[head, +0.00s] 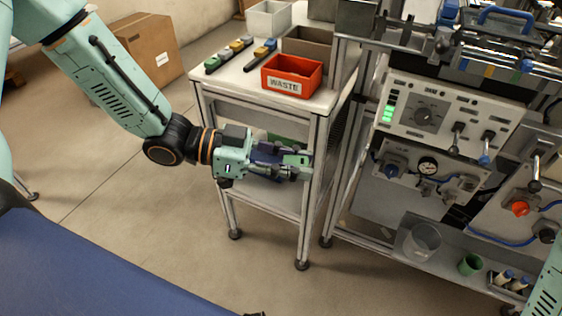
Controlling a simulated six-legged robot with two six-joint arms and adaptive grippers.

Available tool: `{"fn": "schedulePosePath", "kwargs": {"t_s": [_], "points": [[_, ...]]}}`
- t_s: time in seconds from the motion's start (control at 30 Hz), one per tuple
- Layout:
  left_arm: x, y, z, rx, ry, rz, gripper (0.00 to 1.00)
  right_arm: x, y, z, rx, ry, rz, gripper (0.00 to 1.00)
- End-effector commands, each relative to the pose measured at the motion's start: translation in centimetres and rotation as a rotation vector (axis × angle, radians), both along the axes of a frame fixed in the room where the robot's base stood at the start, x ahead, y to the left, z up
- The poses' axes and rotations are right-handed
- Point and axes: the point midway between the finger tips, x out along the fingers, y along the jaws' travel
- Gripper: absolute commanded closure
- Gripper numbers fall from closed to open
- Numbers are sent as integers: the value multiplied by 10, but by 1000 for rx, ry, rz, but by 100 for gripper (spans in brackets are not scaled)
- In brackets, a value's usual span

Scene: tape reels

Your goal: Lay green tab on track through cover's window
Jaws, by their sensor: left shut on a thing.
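My left gripper (292,166) reaches in from the left, beside the front of the white cart. It is shut on a small light-green piece, which looks like the green tab (297,159); the fingers hide part of it. The tab is held below the level of the cart's top. I cannot clearly make out the track or the cover's window. My right gripper is not in view; only a bit of my right arm shows at the lower right edge.
A control panel (440,115) stands to the right, with a glass beaker (422,243) and a green cup (470,263) below.

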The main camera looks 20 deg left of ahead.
Motion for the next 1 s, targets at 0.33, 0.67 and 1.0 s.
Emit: {"fn": "schedulePosePath", "kwargs": {"t_s": [0.33, 0.67, 1.0], "points": [[0, -38, 21, 5, -3, -221, 85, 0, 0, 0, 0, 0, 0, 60], [0, -64, 37, 1, 0, -375, 85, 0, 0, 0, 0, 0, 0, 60], [7, -75, 29, 3, 1, -469, 85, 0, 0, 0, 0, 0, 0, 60]]}}
